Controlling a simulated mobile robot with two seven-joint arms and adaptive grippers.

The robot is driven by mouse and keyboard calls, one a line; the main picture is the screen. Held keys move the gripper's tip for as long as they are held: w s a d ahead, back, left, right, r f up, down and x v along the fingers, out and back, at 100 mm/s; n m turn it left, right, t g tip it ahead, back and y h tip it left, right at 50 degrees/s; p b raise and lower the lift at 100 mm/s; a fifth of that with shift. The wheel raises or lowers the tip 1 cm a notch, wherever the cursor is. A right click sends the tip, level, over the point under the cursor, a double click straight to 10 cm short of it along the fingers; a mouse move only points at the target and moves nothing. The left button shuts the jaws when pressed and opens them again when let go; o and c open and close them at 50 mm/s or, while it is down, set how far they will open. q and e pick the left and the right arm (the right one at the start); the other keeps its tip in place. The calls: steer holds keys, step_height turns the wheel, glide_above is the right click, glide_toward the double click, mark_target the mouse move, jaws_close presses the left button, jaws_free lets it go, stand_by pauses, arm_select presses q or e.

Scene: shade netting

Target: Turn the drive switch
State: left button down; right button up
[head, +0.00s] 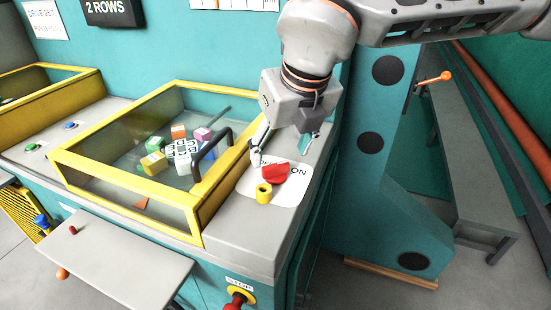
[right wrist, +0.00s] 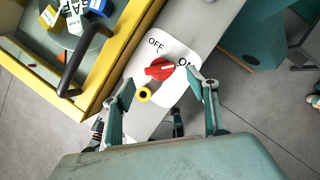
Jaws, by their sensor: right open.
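The drive switch is a red knob (head: 275,173) on a white plate (head: 292,185) on the grey console, right of the yellow-framed case. My right gripper (head: 283,150) is open above the plate. In the right wrist view its fingers (right wrist: 160,88) are spread on either side of the knob, apart from it. My left gripper is not in view.
The yellow-framed clear case (head: 195,222) with a black handle (head: 211,150) and several coloured blocks stands left of the switch. A red stop button (head: 237,300) is on the front below. A teal panel (head: 375,200) rises at the right.

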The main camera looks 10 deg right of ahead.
mark_target(276, 165)
steer(key=shift+x, duration=2.7)
steer(key=c, duration=1.1)
